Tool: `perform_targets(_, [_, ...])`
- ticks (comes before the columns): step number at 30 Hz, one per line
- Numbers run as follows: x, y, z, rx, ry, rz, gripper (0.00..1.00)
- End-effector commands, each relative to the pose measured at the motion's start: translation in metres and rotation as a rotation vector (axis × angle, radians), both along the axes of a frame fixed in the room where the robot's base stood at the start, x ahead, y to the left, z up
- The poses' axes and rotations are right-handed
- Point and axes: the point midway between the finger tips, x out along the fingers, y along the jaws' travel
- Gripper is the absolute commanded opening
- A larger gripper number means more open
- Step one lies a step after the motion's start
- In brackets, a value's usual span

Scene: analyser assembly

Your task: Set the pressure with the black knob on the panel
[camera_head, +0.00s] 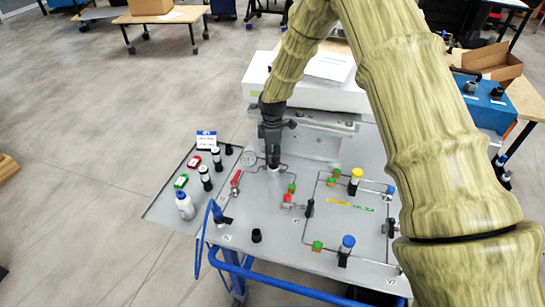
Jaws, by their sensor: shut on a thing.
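The grey panel (263,205) lies flat in front of me, with pipes and coloured valves on it. My gripper (274,163) points down at the panel's back part, just right of the round pressure gauge (249,158). Its fingers are closed around a small part at the panel surface, which I take to be the black knob. The gripper hides most of that part, so its turn position cannot be seen. The gauge is too small to read.
A red-handled valve (236,178) and a green-topped fitting (292,187) are close to the gripper. Blue (347,243) and yellow (356,174) knobs stand further right. A separate short black cylinder (256,236) stands near the front edge. A white bottle (185,206) is at left.

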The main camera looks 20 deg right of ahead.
Motion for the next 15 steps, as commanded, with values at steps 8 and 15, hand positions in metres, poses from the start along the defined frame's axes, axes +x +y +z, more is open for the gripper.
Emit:
perform_targets(8, [0.0025, -0.0012, -0.0004, -0.002, -0.004, -0.260, 0.13])
perform_targets(15, [0.0032, -0.0017, 0.0002, -0.001, -0.004, -0.489, 0.13])
